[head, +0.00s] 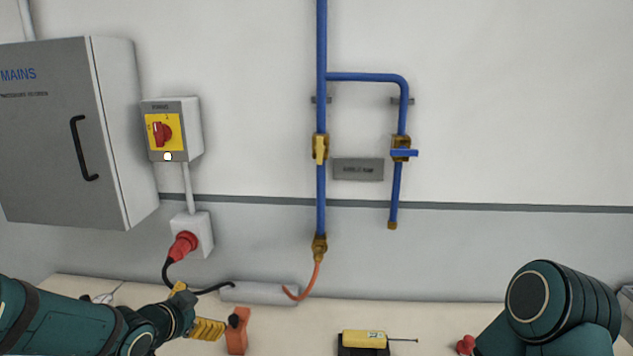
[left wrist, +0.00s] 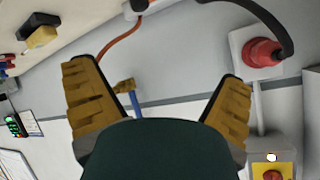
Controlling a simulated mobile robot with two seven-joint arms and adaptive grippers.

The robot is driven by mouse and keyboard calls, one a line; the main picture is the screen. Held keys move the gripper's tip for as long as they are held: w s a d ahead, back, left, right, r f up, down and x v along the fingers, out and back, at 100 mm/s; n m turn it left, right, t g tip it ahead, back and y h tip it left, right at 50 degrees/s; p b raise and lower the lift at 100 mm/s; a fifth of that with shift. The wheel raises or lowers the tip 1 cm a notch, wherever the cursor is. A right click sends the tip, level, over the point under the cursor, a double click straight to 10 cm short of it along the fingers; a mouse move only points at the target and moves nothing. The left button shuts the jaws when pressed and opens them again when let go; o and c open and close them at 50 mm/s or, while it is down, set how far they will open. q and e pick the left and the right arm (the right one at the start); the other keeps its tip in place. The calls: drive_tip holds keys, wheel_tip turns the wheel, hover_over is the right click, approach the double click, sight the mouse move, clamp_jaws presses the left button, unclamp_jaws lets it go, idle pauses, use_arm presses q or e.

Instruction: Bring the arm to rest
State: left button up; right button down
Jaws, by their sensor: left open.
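My left arm (head: 70,318) comes in low from the left in the head view. My left gripper (head: 203,308) is open and empty, with yellow ribbed fingers, in front of the lower wall and bench. In the left wrist view its two fingers (left wrist: 155,78) stand wide apart with nothing between them. An orange block-like object (head: 237,332) shows just right of the fingers; whether they touch cannot be told. A teal arm part of mine (head: 545,305) shows at the lower right, but the right gripper is out of view.
A grey mains cabinet (head: 62,140), a yellow-faced switch box (head: 190,130) and a red plug (head: 183,246) are on the left wall. Blue pipes (head: 321,60) with brass valves run down the middle. A yellow device (head: 363,339) lies on the bench (head: 300,330).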

use_arm(q)
drive_tip(key=s+d+f+n+g, duration=0.2)
drive_tip(key=s+d+f, duration=0.15)
drive_tip(key=f, duration=0.35)
drive_tip(key=s+d+f+n+g, duration=0.2)
drive_tip(key=s+d+f, duration=0.15)
drive_tip(key=f, duration=0.25)
drive_tip(key=s+d+f+n+g, duration=0.2)
drive_tip(key=s+d+f, duration=0.15)
drive_tip(key=f, duration=0.35)
drive_tip(key=s+d+f+n+g, duration=0.3)
drive_tip(key=s+f, duration=0.5)
drive_tip(key=s, duration=0.4)
drive_tip(key=shift+s+d+f+n+g, duration=0.15)
drive_tip(key=shift+d+f+n+g, duration=0.1)
drive_tip(key=shift+d+n+g, duration=0.35)
drive_tip(key=shift+a, duration=0.15)
